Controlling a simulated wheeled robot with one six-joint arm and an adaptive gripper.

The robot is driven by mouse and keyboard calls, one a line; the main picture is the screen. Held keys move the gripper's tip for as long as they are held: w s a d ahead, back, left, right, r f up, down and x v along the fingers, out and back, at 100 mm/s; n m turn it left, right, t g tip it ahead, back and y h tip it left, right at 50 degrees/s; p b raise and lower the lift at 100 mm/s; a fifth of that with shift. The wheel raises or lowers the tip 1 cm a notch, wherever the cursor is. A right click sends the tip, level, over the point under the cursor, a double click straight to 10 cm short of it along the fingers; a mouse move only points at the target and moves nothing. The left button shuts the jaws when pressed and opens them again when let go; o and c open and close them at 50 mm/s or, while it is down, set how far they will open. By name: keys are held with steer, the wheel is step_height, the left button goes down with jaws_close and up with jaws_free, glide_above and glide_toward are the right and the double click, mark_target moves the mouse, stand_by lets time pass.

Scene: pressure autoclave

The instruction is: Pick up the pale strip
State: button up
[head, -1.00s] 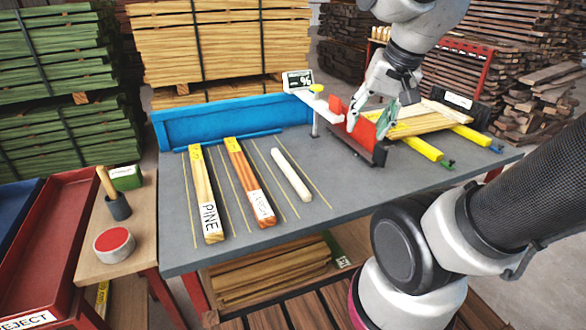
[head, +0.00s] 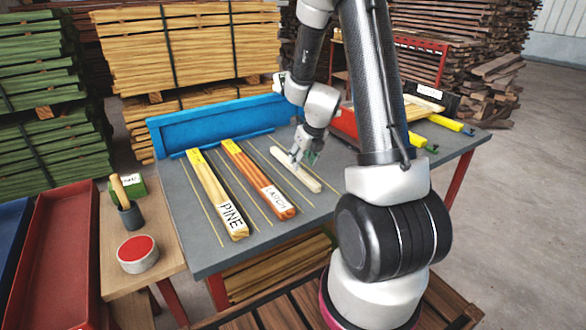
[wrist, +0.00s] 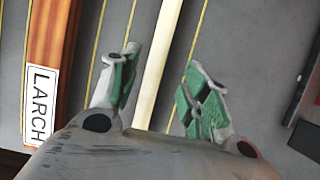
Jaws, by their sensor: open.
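The pale strip (head: 295,170) lies on the grey table, to the right of the strip labelled LARCH. In the wrist view the pale strip (wrist: 158,62) runs between my gripper's two fingers, with a gap on each side. My gripper (head: 301,157) is over the strip's middle, pointing down. In the wrist view my gripper (wrist: 163,85) is open, its green-padded fingers apart and holding nothing. How high the fingertips are above the table I cannot tell. The strip's near end is hidden behind the gripper body in the wrist view.
The LARCH strip (head: 262,184) and the PINE strip (head: 217,196) lie to the left on the grey table (head: 205,262). Thin yellow lines mark lanes between them. A blue trough (head: 215,127) stands along the back. A red holder (head: 344,127) and yellow bars (head: 446,121) are at the right.

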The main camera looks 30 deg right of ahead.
steer(key=x, duration=0.4)
steer(key=shift+w+a+f, duration=0.15)
steer(key=shift+w+a, duration=0.05)
steer(key=shift+w, duration=0.25)
steer(key=shift+c, duration=0.4)
jaws_close()
